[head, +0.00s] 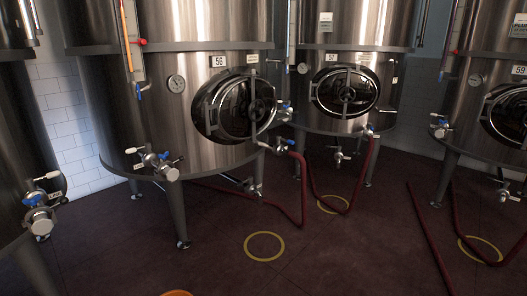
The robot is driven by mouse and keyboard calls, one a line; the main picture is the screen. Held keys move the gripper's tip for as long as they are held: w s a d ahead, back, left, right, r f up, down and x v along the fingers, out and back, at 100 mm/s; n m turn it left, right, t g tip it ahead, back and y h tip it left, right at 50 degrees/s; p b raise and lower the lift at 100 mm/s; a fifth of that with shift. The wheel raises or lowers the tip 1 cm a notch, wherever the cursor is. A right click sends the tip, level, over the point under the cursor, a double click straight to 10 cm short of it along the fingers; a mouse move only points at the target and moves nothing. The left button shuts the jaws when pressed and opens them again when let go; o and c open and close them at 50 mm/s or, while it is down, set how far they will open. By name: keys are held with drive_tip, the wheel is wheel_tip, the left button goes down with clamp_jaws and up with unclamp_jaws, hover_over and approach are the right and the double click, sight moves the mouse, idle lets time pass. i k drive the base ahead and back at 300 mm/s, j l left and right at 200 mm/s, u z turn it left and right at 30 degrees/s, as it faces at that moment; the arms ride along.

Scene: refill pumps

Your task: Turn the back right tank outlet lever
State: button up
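Several steel tanks stand in the head view; I cannot tell for certain which one the task calls the back right tank. A tank with an oval door (346,91) stands at the back, right of the middle. It has a valve (369,131) with a blue part and a pale handle at its lower right, and a small valve (340,155) low beneath it. Another tank (489,80) is cut off by the right edge, with a valve (439,125) at its left and a low valve (504,192) below. Lever angles are too small to read. My gripper is not in view.
Another tank (22,150) fills the left edge. Red hoses (304,195) (430,240) lie across the dark floor. Yellow rings (264,246) mark it.

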sight(286, 141)
drive_tip(key=i, duration=2.05)
drive_tip(key=i+l, duration=0.2)
drive_tip(key=i, duration=0.35)
drive_tip(key=i+l+z, duration=0.15)
drive_tip(key=i, duration=0.4)
drive_tip(key=i+l, duration=0.2)
drive_tip(key=i, duration=0.35)
drive_tip(key=l+z, duration=0.05)
